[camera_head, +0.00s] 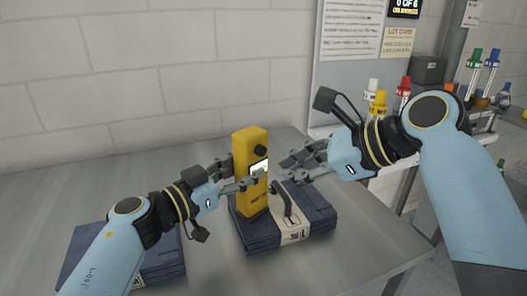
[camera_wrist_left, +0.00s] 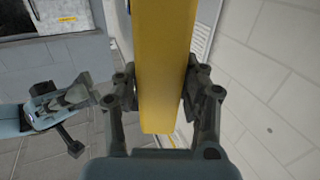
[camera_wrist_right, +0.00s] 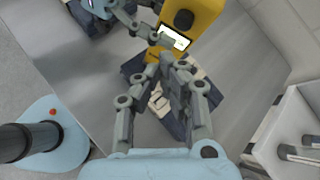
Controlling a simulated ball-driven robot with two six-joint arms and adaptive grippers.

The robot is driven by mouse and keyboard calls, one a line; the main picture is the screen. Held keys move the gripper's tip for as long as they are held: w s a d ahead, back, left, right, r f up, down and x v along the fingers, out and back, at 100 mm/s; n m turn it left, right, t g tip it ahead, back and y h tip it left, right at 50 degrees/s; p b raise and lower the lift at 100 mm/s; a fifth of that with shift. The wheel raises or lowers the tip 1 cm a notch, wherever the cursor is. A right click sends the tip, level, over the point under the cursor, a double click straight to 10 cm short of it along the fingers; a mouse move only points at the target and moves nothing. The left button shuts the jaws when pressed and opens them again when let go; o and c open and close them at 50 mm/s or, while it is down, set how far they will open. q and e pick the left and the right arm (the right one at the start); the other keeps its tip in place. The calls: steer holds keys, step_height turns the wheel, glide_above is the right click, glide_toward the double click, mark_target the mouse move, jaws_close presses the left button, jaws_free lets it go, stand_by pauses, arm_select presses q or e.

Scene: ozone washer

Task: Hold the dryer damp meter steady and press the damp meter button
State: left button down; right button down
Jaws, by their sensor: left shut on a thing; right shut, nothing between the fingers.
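The yellow damp meter (camera_head: 250,192) stands upright on a stack of folded dark blue cloth (camera_head: 312,215) on the grey table. It has a dark round knob or button (camera_head: 259,151) near its top and a small lit screen (camera_head: 259,168) below. My left gripper (camera_head: 242,174) is shut on the meter's body; in the left wrist view the fingers grip both sides of the yellow body (camera_wrist_left: 165,70). My right gripper (camera_head: 286,166) is shut and empty, just right of the meter's face. In the right wrist view its fingertips (camera_wrist_right: 172,66) are close to the screen (camera_wrist_right: 173,38); contact cannot be told.
A second dark blue folded stack (camera_head: 160,262) lies at the front left, partly behind my left arm. Coloured-cap bottles (camera_head: 378,103) stand on a bench at the right. The table's left and back are clear.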

steer(key=shift+w+a, duration=0.85)
steer(key=shift+w, duration=0.1)
steer(key=shift+w+a, duration=0.1)
stand_by(0.8)
steer(key=shift+w+a, duration=0.2)
steer(key=shift+w, duration=0.05)
steer(key=shift+w+a, duration=0.3)
steer(key=shift+w, duration=0.1)
stand_by(0.8)
steer(key=shift+s+d, duration=0.1)
steer(key=shift+s, duration=0.05)
steer(key=shift+s+d, duration=0.5)
steer(key=shift+s, duration=0.1)
steer(key=shift+s+d, duration=1.65)
steer(key=shift+s, duration=0.25)
